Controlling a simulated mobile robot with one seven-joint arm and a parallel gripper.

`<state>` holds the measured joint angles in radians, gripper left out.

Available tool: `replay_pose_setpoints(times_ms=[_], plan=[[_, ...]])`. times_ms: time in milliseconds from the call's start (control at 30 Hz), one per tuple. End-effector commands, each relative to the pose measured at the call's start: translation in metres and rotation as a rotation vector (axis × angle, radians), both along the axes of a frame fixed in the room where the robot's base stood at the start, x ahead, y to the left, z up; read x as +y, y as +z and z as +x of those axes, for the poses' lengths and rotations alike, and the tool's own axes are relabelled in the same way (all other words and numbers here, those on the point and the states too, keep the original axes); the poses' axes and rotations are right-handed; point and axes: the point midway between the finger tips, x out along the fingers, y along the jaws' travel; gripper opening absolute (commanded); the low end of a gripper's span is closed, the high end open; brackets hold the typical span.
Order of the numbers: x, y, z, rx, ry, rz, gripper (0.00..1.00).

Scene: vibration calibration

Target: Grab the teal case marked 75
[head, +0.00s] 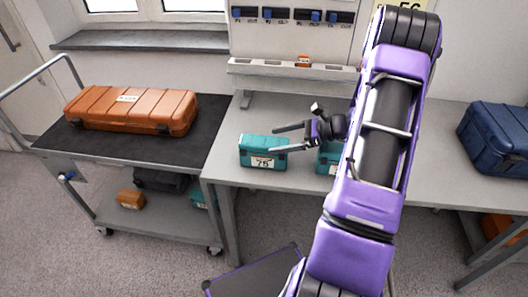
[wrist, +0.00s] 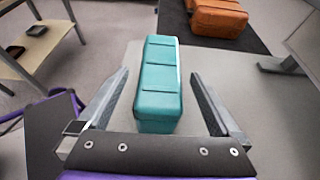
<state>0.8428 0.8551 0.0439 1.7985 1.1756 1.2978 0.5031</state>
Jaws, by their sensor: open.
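The teal case marked 75 (head: 258,151) stands on the grey bench near its left front edge, with its white label facing the front. My gripper (head: 290,138) is open, to the right of the case, with its fingers pointing left towards it. In the wrist view the teal case (wrist: 159,86) lies between the two open fingers (wrist: 157,100), with a gap on either side. I cannot tell whether the fingers are level with the case. A second teal case (head: 328,158) stands to the right, partly hidden behind my arm.
An orange case (head: 131,110) lies on the cart's black top (head: 215,110), left of the bench. A dark blue case (head: 496,138) stands at the bench's right. A wall ledge (head: 270,70) holds a small orange item. The bench (head: 222,172) is clear around the case's left side.

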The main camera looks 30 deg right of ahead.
Motion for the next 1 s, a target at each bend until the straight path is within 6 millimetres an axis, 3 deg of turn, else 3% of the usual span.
replay_pose_setpoints(times_ms=[400,633,1000], plan=[[0.037,-0.02,0.025,0.001,0.001,0.001,1.0],[0.039,-0.021,0.027,0.001,0.001,-0.001,1.0],[0.039,-0.021,0.027,0.001,0.001,-0.001,0.33]])
